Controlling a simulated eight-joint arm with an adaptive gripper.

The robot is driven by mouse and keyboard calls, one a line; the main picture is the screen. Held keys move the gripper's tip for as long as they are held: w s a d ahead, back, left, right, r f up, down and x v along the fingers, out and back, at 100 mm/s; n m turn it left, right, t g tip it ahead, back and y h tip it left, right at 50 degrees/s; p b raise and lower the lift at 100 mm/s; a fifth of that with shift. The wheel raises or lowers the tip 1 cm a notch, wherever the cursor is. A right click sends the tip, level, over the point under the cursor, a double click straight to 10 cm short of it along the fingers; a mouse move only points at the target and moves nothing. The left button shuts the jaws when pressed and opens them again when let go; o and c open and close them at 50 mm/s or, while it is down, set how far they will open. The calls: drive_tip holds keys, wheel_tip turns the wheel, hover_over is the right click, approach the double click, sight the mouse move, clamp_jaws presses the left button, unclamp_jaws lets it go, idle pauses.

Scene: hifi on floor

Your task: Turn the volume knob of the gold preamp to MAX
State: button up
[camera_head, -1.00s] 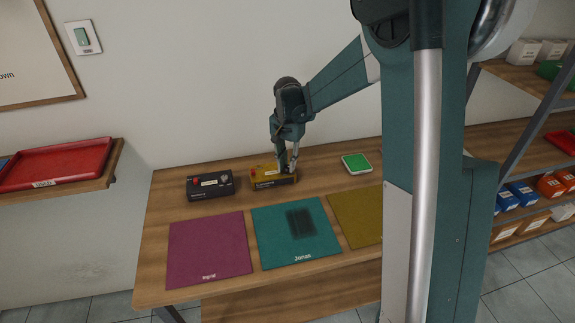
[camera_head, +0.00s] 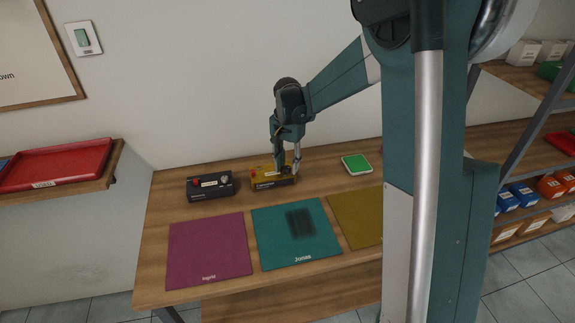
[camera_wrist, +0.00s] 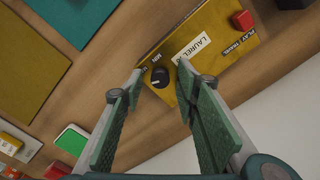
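The gold preamp (camera_head: 264,184) sits at the back of the wooden table, with a red button (camera_wrist: 243,20) and a white label reading LAUREL (camera_wrist: 192,47). Its black volume knob (camera_wrist: 160,77) shows in the wrist view, its white mark pointing to the lower left of the picture. MIN is printed above the knob; other lettering beside the left finger is partly hidden. My gripper (camera_wrist: 161,70) is over the preamp, with one finger on each side of the knob. A gap shows between the knob and each finger. In the head view my gripper (camera_head: 288,172) covers the preamp's right end.
A black box (camera_head: 210,187) with similar controls stands left of the preamp. A green-topped white box (camera_head: 356,164) lies to the right. Magenta (camera_head: 209,248), teal (camera_head: 270,245) and olive (camera_head: 356,215) mats lie in front. Bare table separates them.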

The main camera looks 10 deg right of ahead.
sight(288, 169)
wheel_tip(288, 169, up, 12)
idle(0.7)
idle(0.4)
drive_tip(key=s+r+n+t, duration=0.2)
drive_tip(key=s+r, duration=0.1)
drive_tip(key=s, duration=0.6)
drive_tip(key=s+r+n+t, duration=0.15)
drive_tip(key=s+r, duration=0.25)
drive_tip(key=s, duration=0.6)
drive_tip(key=s+f+n+t, duration=0.2)
drive_tip(key=s, duration=0.7)
drive_tip(key=s+d+f+n+t+b, duration=0.1)
drive_tip(key=s+f+n, duration=0.2)
drive_tip(key=s, duration=0.6)
drive_tip(key=shift+f+t, duration=0.25)
drive_tip(key=shift+t, duration=0.1)
drive_tip(key=shift+d, duration=0.1)
idle(2.1)
